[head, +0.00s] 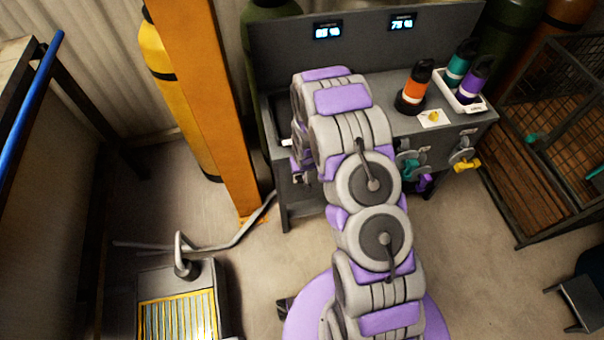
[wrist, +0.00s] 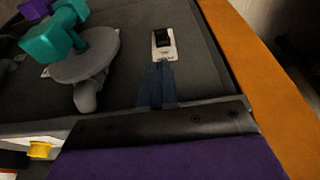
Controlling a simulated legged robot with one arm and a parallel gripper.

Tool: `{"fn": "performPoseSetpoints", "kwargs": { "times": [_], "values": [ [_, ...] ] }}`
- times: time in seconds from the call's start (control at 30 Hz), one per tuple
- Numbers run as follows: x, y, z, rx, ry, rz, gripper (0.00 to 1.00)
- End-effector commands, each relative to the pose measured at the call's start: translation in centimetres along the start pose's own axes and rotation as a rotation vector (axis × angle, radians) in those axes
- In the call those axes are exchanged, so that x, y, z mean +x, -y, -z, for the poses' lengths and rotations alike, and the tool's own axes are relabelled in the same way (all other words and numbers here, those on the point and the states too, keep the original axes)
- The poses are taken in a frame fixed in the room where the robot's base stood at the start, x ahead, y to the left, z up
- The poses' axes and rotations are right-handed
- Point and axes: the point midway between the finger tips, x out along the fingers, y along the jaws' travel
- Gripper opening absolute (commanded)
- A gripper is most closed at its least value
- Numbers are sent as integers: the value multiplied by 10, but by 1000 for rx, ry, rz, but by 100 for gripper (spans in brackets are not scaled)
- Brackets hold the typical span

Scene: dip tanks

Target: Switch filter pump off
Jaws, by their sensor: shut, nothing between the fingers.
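The pump switch (wrist: 164,43) is a small black rocker on a white plate, set in the dark front panel of the bench. In the wrist view it lies just beyond my fingertips. In the head view my arm hides it. My gripper (wrist: 159,66) is shut and empty, with its bluish fingers pointing at the switch. The fingertips overlap the plate's near edge in the picture; I cannot tell whether they touch it. Which way the rocker is tipped is too small to tell.
A teal valve handle (wrist: 52,40) on a grey round base is beside the switch; it also shows in the head view (head: 411,169). An orange column (head: 207,100) stands left of the bench (head: 385,118). Orange (head: 415,88) and purple (head: 474,80) bottles stand on top.

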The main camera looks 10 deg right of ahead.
Motion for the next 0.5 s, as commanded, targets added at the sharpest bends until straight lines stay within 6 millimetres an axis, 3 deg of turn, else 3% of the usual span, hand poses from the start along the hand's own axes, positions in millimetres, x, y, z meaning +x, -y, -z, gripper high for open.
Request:
{"fn": "performPoseSetpoints", "kwargs": {
  "times": [0.17,0.5],
  "values": [
    [14,0,-1,0,2,0,0],
    [66,0,-2,0,3,0,0]
  ]
}}
